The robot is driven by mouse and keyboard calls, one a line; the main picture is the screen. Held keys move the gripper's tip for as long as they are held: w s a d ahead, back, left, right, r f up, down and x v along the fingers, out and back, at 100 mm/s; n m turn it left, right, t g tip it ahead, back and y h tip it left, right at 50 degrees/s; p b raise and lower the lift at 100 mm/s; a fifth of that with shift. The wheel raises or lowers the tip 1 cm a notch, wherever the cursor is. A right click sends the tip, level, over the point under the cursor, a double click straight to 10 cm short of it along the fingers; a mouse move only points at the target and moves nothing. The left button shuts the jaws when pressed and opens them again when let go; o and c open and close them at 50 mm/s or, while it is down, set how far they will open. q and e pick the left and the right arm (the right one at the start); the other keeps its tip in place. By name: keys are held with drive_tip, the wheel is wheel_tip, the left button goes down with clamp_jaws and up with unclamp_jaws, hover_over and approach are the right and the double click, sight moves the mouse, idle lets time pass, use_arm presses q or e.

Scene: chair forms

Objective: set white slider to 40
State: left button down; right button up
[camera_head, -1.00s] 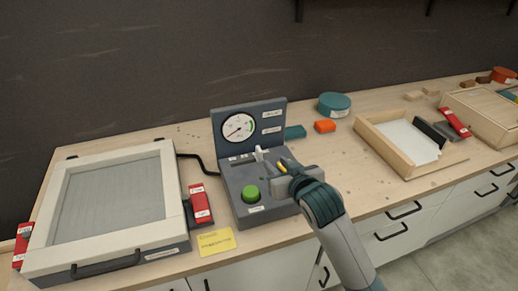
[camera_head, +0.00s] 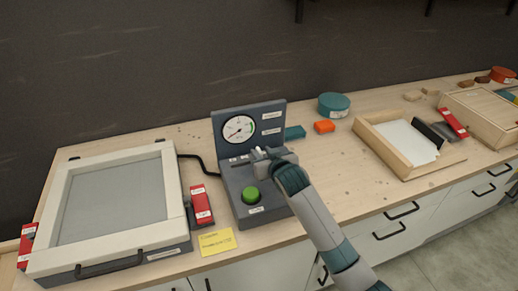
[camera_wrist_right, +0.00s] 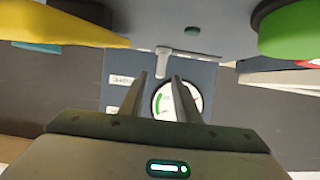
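The grey control box (camera_head: 240,207) stands on the bench with a round dial gauge (camera_head: 239,129) on its upright back panel. The gauge's numbers are too small to read. My right gripper (camera_head: 262,151) is over the slider area of the box. In the right wrist view, the pale slider handle (camera_wrist_right: 163,58) lies just ahead of the gripper's fingertips (camera_wrist_right: 161,77), roughly in line with the gap between them. The two fingers are apart with nothing gripped. In the head view my gripper largely covers the slider. My left gripper is out of view.
A green button (camera_head: 250,194) sits on the box's front. A yellow part (camera_wrist_right: 75,20) is close to my gripper in the wrist view. A framed panel (camera_head: 115,200) is left, a wooden tray (camera_head: 385,150) right. Bench around the teal cylinder (camera_head: 334,104) is partly clear.

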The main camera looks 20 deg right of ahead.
sight(259, 150)
drive_tip(key=shift+x, duration=1.85)
drive_tip(key=shift+c, duration=0.3)
clamp_jaws()
